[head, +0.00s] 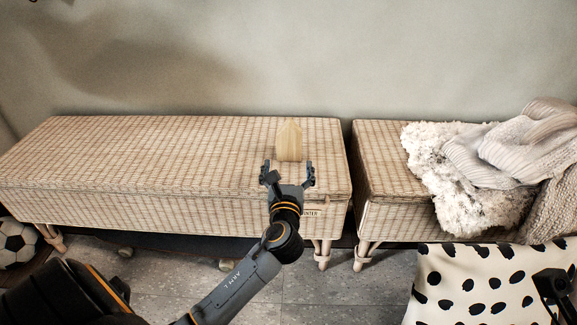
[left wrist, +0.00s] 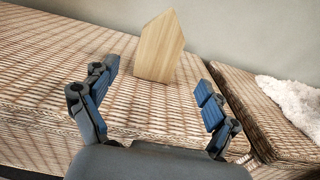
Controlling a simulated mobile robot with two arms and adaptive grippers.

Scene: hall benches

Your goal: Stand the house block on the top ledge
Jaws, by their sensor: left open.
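The house block (head: 289,141) is pale wood with a pointed top. It stands upright on the woven top of the long wicker bench (head: 130,150), near its right end. In the left wrist view the block (left wrist: 159,48) stands beyond and between the fingers, with its peak up. My left gripper (head: 288,170) is open and empty at the bench's front edge, just in front of the block. The gripper (left wrist: 157,82) shows no contact with the block. A dark part at the lower right edge (head: 553,286) seems to be my right gripper, mostly cut off.
A second wicker bench (head: 378,150) stands to the right across a narrow gap, with a fluffy white throw (head: 440,165) and a knitted blanket (head: 520,145). A spotted cloth item (head: 470,285) is at lower right. A football (head: 17,243) lies at left. The bench top left of the block is clear.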

